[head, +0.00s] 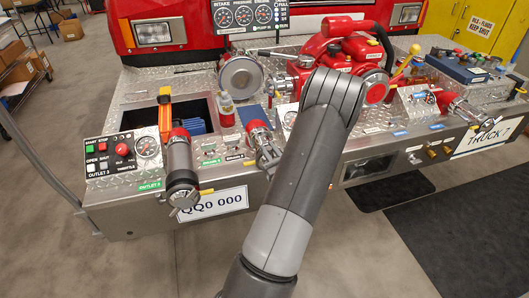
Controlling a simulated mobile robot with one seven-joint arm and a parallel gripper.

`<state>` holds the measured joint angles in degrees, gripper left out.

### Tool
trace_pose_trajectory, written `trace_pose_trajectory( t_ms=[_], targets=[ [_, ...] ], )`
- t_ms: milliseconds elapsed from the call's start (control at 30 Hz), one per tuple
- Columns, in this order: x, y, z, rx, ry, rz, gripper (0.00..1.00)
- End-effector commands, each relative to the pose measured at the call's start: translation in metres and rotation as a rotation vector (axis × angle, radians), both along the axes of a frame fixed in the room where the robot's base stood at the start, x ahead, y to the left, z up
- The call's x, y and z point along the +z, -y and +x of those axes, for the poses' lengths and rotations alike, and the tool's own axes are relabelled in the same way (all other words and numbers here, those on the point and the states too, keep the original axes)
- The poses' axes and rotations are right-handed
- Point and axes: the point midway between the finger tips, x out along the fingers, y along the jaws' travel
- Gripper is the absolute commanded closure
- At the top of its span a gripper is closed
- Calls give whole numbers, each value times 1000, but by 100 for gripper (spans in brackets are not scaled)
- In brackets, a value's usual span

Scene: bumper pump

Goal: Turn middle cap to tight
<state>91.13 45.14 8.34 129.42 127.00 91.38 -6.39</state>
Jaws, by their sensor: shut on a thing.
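A middle outlet (258,136) with a red collar and a grey metal end sits on the bumper deck, just left of my arm. I take its grey end (268,157) for the middle cap, but I cannot tell how tight it is. My arm rises from the bottom centre and bends over the deck beside this outlet. My gripper is hidden behind my own arm links, so its hold and any contact with the cap do not show.
A larger left outlet (180,158) sticks out over the bumper edge beside a control panel (122,152). A red pump (345,50) stands behind my arm. A right outlet (455,105) lies beyond it. A yellow-topped bottle (226,108) stands near the middle outlet.

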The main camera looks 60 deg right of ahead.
Motion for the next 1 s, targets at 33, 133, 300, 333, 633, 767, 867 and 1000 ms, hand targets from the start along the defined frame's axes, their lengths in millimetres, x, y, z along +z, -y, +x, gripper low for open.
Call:
trace_pose_trajectory(
  t_ms=[33,133,300,333,633,767,867,1000],
  targets=[
    [-1,2,-2,-1,30,33,100],
    [0,7,-7,-1,98,99,100],
    [-2,14,-15,-2,212,213,100],
    [-2,16,-16,-2,232,233,100],
    [-8,27,-28,-2,427,430,100],
    [-12,31,-32,-2,498,501,100],
    [-14,34,-35,-2,545,547,100],
    [-17,36,-37,-2,595,599,100]
  ],
)
